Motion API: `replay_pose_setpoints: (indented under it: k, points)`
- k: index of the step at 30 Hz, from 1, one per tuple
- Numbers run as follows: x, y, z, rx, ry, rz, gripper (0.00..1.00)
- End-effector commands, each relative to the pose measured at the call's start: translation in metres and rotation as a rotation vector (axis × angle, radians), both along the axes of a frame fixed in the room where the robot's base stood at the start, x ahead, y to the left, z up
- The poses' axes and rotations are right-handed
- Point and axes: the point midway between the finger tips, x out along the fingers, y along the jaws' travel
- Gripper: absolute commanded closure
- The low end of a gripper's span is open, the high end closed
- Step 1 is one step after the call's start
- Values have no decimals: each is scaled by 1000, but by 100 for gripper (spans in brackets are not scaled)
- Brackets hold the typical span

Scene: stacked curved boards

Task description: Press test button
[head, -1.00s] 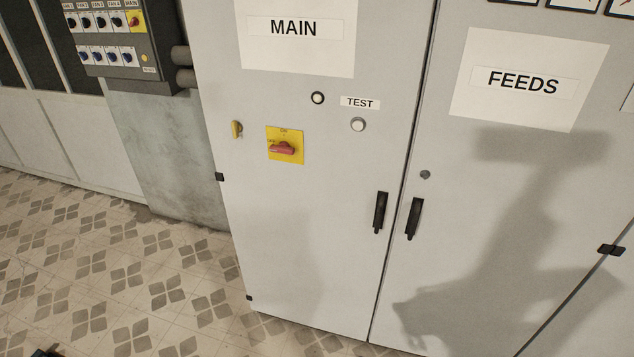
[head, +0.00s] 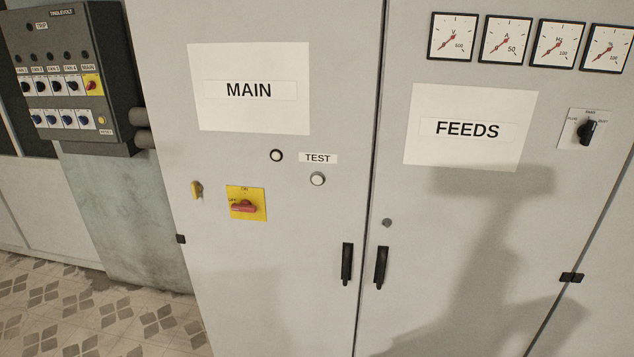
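The test button (head: 317,179) is a round, pale button with a metal rim on the grey MAIN cabinet door (head: 270,290). The TEST label (head: 318,158) is right above it. A second round element, a white lamp or button with a black rim (head: 276,155), sits up and to the left of it. My gripper is not in view; only an arm-like shadow falls on the FEEDS door (head: 420,200).
A red rotary switch on a yellow plate (head: 245,205) and a yellow key-like part (head: 197,190) are left of the button. Black door handles (head: 347,264) stick out lower down. A dark control box (head: 70,75) protrudes at the left. Gauges (head: 505,40) line the upper right.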

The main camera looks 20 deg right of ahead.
Motion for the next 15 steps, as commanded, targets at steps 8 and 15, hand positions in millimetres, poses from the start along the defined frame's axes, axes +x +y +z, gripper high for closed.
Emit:
replay_pose_setpoints:
  k: [8,15]
  points:
    - [0,0,0,0,0,0,100]
    - [0,0,0,0,0,0,100]
